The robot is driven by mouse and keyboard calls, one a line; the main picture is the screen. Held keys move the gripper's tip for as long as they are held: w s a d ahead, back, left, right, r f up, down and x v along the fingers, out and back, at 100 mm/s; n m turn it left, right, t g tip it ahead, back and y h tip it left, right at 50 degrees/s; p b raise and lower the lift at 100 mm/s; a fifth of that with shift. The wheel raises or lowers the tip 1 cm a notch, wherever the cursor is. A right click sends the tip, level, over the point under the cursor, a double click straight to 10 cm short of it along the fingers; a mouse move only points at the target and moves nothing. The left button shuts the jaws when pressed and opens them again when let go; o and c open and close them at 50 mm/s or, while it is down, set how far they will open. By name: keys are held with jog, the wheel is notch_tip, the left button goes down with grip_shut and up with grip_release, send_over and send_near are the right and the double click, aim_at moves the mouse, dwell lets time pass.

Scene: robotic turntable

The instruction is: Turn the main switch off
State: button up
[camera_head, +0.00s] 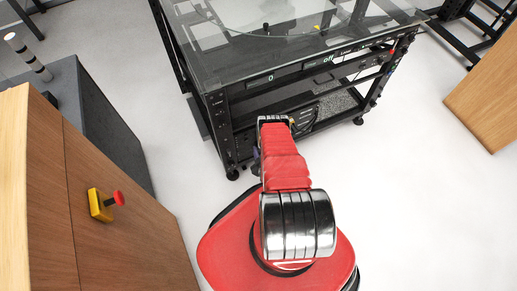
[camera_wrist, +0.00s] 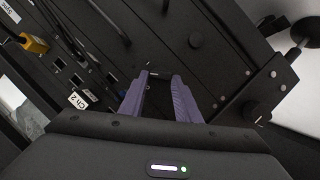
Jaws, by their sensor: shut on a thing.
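In the wrist view, the two purple fingers of my gripper (camera_wrist: 155,95) reach to a black panel (camera_wrist: 215,65) and stand a small gap apart. A small black piece (camera_wrist: 153,84) sits between the fingertips, and they are shut on it. It appears to be the main switch, but it is dark and carries no readable label. In the head view, my red arm reaches to the lower front of the black turntable rack (camera_head: 222,125). My fingers are mostly hidden there. The rack front shows lit displays reading "0" (camera_head: 271,77) and "off" (camera_head: 328,59).
A yellow plug (camera_wrist: 34,43) and labels reading "Sync" and "Ch 2" (camera_wrist: 77,100) lie left of my fingers. A glass top (camera_head: 270,45) covers the rack. A wooden cabinet (camera_head: 130,225) with a red-knobbed yellow box (camera_head: 98,205) stands left.

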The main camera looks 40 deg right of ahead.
jog(key=shift+a+f, duration=0.1)
jog(key=shift+a, duration=0.1)
jog(key=o, duration=1)
jog(key=shift+d, duration=0.1)
jog(key=shift+o, duration=0.2)
jog(key=shift+s, duration=0.1)
